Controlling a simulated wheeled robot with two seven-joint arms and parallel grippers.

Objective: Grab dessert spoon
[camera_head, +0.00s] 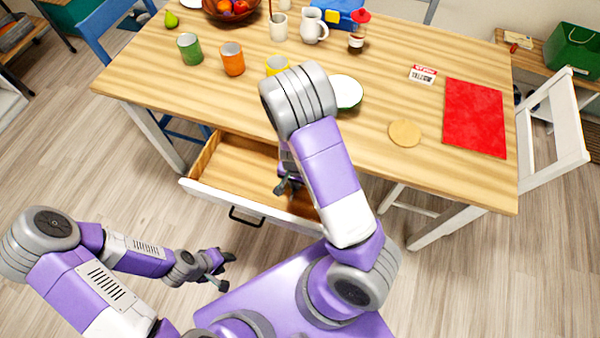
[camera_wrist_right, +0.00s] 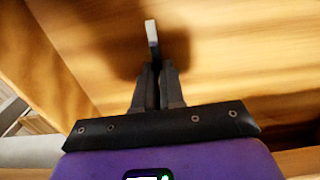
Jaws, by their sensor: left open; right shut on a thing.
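My right gripper (camera_head: 288,188) is down inside the open drawer (camera_head: 225,170), partly hidden by my right arm in the head view. In the right wrist view its fingers (camera_wrist_right: 157,88) are shut on a thin pale grey piece (camera_wrist_right: 152,34), which sticks out past the fingertips. This looks like one end of the dessert spoon; the rest of it is hidden between the fingers. The wooden drawer floor lies behind it. My left gripper (camera_head: 226,272) is open and empty, in front of the drawer and to its left, over the floor.
The drawer front with its black handle (camera_head: 246,217) stands out from the wooden table (camera_head: 390,90). On top are a green cup (camera_head: 189,50), an orange cup (camera_head: 232,60), a plate (camera_head: 347,92), a round coaster (camera_head: 404,133) and a red mat (camera_head: 474,118). A white chair (camera_head: 560,120) stands at right.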

